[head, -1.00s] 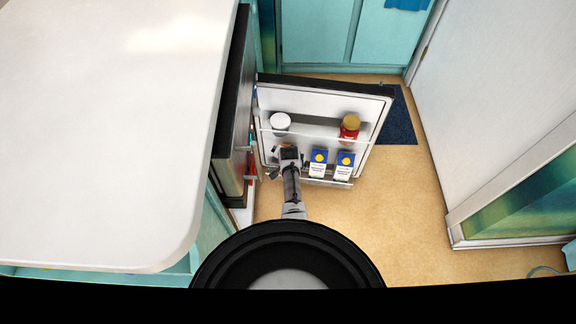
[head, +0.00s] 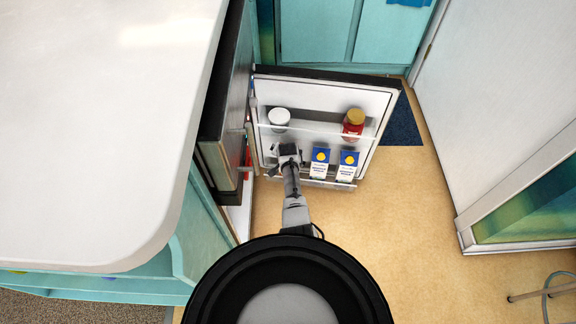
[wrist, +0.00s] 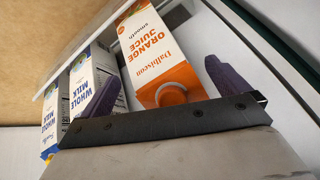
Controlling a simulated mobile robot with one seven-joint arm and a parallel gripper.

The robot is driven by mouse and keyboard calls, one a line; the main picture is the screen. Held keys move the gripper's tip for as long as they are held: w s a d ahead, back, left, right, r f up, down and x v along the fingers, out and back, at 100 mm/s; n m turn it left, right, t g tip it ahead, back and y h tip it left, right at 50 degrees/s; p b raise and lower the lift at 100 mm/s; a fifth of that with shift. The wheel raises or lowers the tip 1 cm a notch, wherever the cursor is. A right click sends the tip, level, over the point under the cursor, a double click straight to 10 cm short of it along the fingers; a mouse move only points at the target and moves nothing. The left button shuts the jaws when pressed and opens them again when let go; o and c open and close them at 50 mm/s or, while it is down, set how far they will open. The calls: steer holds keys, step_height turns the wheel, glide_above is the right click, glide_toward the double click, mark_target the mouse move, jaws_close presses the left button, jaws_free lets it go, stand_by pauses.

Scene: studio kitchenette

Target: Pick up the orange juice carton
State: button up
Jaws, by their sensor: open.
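The orange juice carton (wrist: 150,45) is white and orange with a round orange cap. It stands in the fridge door's lower shelf, beside two milk cartons. In the wrist view my gripper (wrist: 162,76) is open, with one dark finger on each side of the carton's near end; I cannot tell whether either touches it. In the head view my gripper (head: 288,157) is at the left part of the lower door shelf and hides the juice carton.
Two blue and white milk cartons (head: 320,165) (head: 348,167) stand just right of my gripper. The open fridge door (head: 330,95) also holds a white-lidded jar (head: 279,119) and a red jar (head: 353,125) above. A white counter (head: 90,120) is left; floor (head: 410,220) is clear to the right.

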steer(key=b+x, duration=0.2)
steer(key=x, duration=0.1)
steer(key=shift+b, duration=0.3)
steer(key=shift+r, duration=0.1)
steer(key=shift+c, duration=0.4)
steer(key=c, duration=1.9)
steer(key=shift+w+r, duration=0.15)
jaws_close()
steer(key=shift+r, duration=0.1)
